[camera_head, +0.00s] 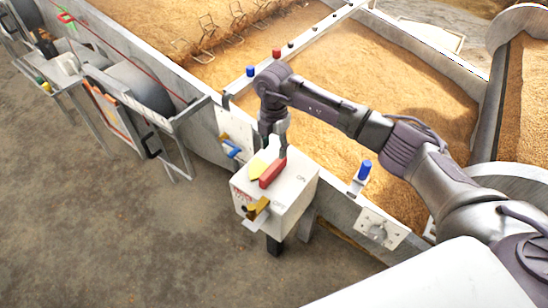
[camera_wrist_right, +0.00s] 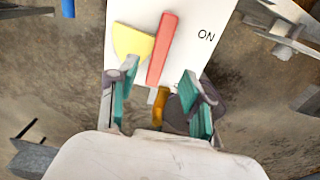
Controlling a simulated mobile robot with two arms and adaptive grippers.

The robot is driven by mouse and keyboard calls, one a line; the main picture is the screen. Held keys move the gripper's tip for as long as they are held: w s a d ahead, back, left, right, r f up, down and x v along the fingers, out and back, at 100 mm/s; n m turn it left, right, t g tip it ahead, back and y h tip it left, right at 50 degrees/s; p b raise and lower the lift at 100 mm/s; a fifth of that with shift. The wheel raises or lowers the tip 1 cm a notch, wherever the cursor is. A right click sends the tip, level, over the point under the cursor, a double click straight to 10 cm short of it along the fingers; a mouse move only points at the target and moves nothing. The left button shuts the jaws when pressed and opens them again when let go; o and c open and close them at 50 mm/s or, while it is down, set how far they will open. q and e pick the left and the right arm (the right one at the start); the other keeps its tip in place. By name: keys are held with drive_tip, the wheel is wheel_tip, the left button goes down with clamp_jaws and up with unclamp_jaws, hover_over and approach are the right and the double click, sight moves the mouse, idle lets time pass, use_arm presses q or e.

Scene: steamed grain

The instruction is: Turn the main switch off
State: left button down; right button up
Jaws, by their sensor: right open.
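The main switch is a white box (camera_head: 290,200) with a red handle (camera_head: 272,172) and a yellow plate (camera_head: 257,169) on its top face. In the right wrist view the red handle (camera_wrist_right: 163,48) runs lengthwise, slightly tilted, beside the yellow plate (camera_wrist_right: 132,42). The word ON is printed to the right of the handle. My right gripper (camera_head: 273,138) is above the box, fingers pointing down. In its wrist view the open gripper (camera_wrist_right: 160,76) has one fingertip on each side of the handle's near end; contact is not visible. My left gripper is not in view.
A yellow-orange lever (camera_head: 257,208) sticks out of the box's front. A blue-handled part (camera_head: 230,148) is on the wall just left of the box. A blue knob (camera_head: 364,170) stands on the rim to the right. Grain fills the bins behind; the ground in front is clear.

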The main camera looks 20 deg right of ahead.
wheel_tip(320, 180, up, 4)
idle(0.6)
